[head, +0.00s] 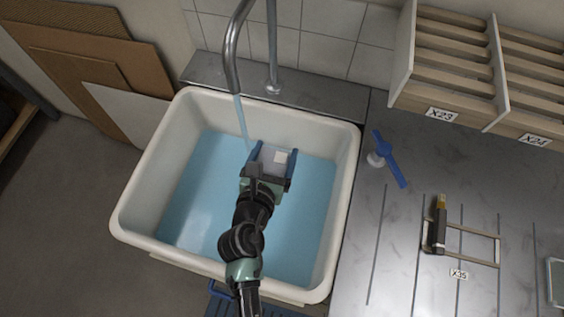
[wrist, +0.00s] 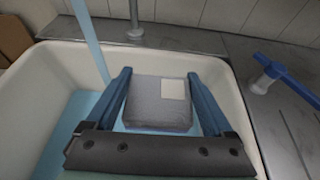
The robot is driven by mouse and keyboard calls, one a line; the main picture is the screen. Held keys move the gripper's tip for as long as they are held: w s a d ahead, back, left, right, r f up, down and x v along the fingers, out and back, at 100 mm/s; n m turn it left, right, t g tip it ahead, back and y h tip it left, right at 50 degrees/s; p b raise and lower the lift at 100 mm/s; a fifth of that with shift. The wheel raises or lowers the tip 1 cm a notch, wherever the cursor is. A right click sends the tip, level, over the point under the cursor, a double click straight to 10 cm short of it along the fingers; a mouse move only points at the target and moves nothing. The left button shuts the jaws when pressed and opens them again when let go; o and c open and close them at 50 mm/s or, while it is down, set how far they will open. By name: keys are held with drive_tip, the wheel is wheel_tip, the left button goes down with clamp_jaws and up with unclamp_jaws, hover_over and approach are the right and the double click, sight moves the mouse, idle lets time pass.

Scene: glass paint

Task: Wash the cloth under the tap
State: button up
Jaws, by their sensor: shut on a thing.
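My gripper (head: 269,163) is over the white sink basin (head: 136,209), above the blue water (head: 196,205). It is shut on a grey block-shaped cloth (wrist: 150,100) with a pale square patch on top. The cloth also shows between the blue fingers in the head view (head: 267,164). The curved metal tap (head: 231,60) runs a blue stream (head: 241,118) into the basin. The stream (wrist: 89,40) falls to the left of the cloth in the wrist view, and I see no contact between them there. The cloth's underside is hidden.
A blue lever (head: 390,158) stands on the metal counter (head: 400,250) right of the basin. A dark-handled tool (head: 440,228) lies on a holder labelled X35. Wooden racks (head: 455,60) stand behind; boards (head: 90,60) lean at the left.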

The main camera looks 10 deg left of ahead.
sight(263, 147)
drive_tip(key=w+a+b, duration=0.1)
drive_tip(key=w+a+f+b, duration=0.1)
drive_tip(key=w+a, duration=0.1)
drive_tip(key=shift+b, duration=0.4)
drive_tip(key=shift+w+a+f, duration=0.15)
drive_tip(key=shift+w+a, duration=0.5)
drive_tip(key=shift+a, duration=0.05)
drive_tip(key=shift+w+a+f, duration=0.15)
drive_tip(key=shift+w+a, duration=0.5)
drive_tip(key=shift+a, duration=0.05)
drive_tip(key=shift+w+d, duration=0.1)
drive_tip(key=shift+w+d, duration=0.35)
drive_tip(key=shift+s+a, duration=0.1)
drive_tip(key=shift+s+a+p, duration=0.35)
drive_tip(key=shift+w+d, duration=0.1)
drive_tip(key=shift+w+d+p, duration=0.35)
drive_tip(key=shift+p, duration=0.1)
